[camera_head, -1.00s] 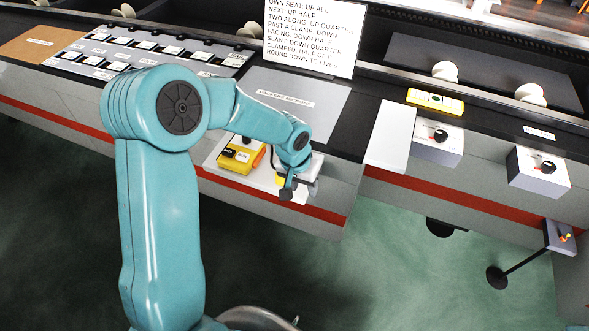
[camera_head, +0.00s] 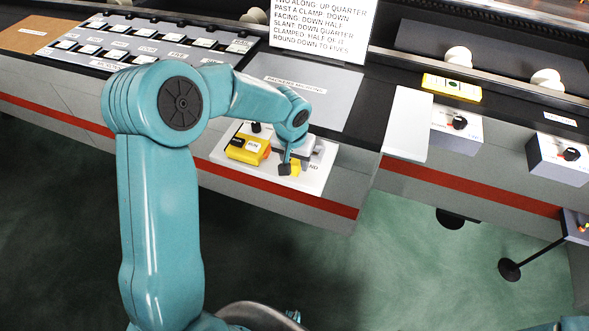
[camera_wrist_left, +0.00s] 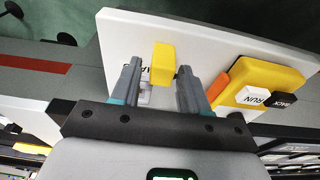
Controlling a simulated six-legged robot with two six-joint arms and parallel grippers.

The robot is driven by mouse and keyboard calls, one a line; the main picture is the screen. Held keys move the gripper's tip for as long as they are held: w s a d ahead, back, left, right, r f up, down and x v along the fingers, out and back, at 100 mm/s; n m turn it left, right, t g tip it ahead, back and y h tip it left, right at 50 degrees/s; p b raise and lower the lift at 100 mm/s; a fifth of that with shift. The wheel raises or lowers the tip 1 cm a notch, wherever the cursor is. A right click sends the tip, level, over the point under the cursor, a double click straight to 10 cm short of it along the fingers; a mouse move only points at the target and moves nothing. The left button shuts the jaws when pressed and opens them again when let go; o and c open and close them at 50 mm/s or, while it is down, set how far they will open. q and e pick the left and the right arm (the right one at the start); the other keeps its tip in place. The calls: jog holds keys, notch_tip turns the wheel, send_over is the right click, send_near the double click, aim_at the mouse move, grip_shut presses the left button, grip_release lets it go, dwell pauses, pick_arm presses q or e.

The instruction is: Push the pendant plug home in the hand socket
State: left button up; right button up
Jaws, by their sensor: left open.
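The yellow plug (camera_head: 296,168) stands near the right end of the white panel (camera_head: 318,182), next to a label partly reading "ND". My left gripper (camera_head: 294,163) is above the panel there. In the left wrist view, the yellow plug (camera_wrist_left: 163,64) is between the spread fingers of my left gripper (camera_wrist_left: 160,74), with visible gaps on both sides. A label behind it is partly covered. The yellow pendant box (camera_head: 247,149) with black and white buttons lies left of the plug. The socket opening is hidden, and I cannot tell how deep the plug sits. My right gripper is not in view.
A printed sign (camera_head: 322,28) stands behind the grey plate (camera_head: 300,92). A white slab (camera_head: 409,125) and control boxes with black knobs (camera_head: 456,130) are to the right. The counter front with its red stripe drops to green floor.

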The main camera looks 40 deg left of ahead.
aim_at(295, 162)
pick_arm(q)
jog(key=shift+w+a+f, duration=0.1)
jog(key=shift+f, duration=0.2)
jog(key=shift+r, duration=0.1)
jog(key=shift+c, duration=0.9)
grip_shut()
notch_tip(295, 162, up, 8)
jog(key=p, duration=0.5)
jog(key=shift+r, duration=0.15)
jog(key=shift+f, duration=0.2)
